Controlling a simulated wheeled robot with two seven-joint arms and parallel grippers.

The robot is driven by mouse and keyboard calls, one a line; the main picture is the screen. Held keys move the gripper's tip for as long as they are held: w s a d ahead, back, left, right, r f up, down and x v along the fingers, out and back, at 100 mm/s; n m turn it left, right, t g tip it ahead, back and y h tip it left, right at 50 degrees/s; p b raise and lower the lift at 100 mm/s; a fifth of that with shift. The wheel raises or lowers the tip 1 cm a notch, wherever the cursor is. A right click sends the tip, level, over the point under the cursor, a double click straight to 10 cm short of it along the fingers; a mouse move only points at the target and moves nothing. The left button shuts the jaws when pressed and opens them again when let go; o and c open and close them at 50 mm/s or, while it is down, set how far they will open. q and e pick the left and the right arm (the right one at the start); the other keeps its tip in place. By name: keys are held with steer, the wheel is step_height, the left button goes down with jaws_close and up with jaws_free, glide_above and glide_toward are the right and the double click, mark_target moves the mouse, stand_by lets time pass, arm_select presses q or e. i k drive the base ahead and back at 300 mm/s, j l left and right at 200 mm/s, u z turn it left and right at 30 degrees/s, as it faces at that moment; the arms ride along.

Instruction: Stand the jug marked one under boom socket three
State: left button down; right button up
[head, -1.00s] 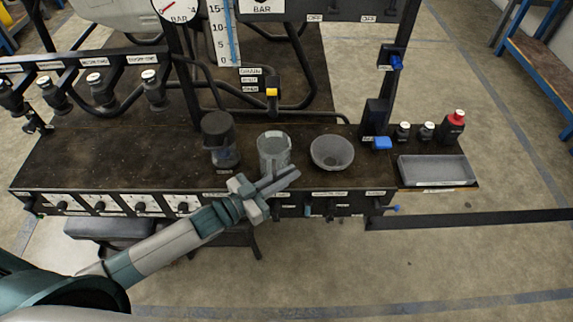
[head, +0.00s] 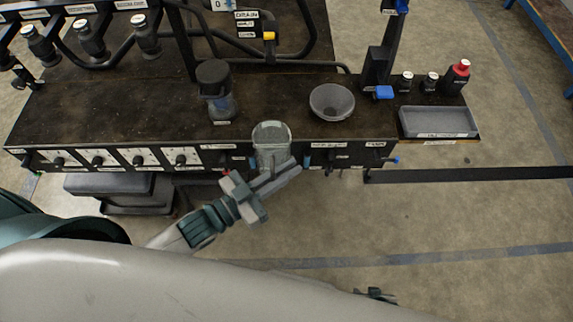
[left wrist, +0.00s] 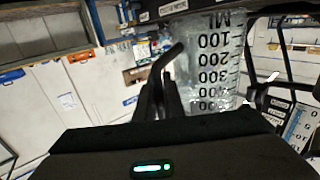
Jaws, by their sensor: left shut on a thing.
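A clear measuring jug (head: 271,140) is in my left gripper (head: 284,174), in front of the bench's front edge. In the left wrist view the jug (left wrist: 215,62) shows black ML graduations beside the gripper's dark fingers (left wrist: 160,95). The fingers are closed on it. No mark "one" can be read on it. Boom sockets with dark nozzles (head: 91,38) hang in a row at the upper left; their labels are too small to read surely. A small dark part, apparently my right gripper (head: 376,294), shows at the bottom right; its jaws are unclear.
The bench's left part below the nozzles is clear.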

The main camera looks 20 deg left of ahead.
mark_target(99, 119)
steer(key=k+j, duration=0.1)
steer(key=j, duration=0.9)
steer(key=k+j+u, duration=0.1)
steer(key=j, duration=0.4)
steer(key=k, duration=0.05)
